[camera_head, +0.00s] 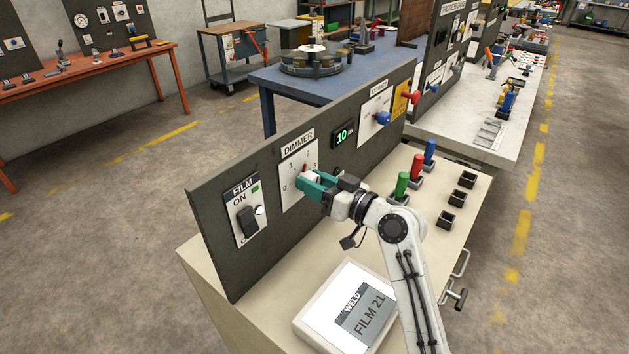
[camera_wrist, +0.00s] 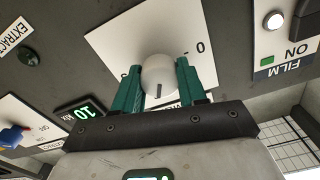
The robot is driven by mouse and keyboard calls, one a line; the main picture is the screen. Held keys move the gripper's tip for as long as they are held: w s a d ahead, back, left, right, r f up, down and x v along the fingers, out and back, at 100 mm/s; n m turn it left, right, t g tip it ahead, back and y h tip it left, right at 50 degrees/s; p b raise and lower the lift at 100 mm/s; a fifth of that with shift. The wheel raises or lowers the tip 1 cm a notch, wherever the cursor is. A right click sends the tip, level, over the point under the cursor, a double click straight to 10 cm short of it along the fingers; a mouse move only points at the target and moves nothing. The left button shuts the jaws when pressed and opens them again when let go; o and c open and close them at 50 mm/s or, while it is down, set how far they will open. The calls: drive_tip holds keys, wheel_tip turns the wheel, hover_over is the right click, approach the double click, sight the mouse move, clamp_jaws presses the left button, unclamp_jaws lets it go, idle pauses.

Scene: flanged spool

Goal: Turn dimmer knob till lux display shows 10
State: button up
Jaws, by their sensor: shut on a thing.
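The dimmer plate (camera_head: 300,172) is a white panel with a number scale on the dark upright board. Its knob is mostly hidden by my gripper in the head view. In the wrist view the knob (camera_wrist: 159,76) is round and white with a dark pointer line. My gripper (camera_head: 312,185) has teal fingers, and in the wrist view they (camera_wrist: 158,85) are shut on the knob, one on each side. The lux display (camera_head: 344,134) shows green digits reading 10. It also shows in the wrist view (camera_wrist: 82,112), upside down, reading 10.
The FILM switch (camera_head: 247,217) with a lit lamp is left of the dimmer. The extract panel (camera_head: 376,117) with a blue knob is to the right. A light box (camera_head: 345,306) labelled FILM 21 lies on the bench. Green, red and blue handles (camera_head: 403,184) stand behind my arm.

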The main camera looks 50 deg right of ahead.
drive_tip(key=shift+r, duration=0.15)
drive_tip(key=o, duration=1.1)
drive_tip(key=shift+c, duration=0.2)
drive_tip(key=s+b, duration=0.2)
drive_tip(key=s, duration=0.8)
drive_tip(key=shift+s+d+b, duration=0.2)
drive_tip(key=shift+s+b, duration=0.15)
drive_tip(key=shift+s, duration=0.05)
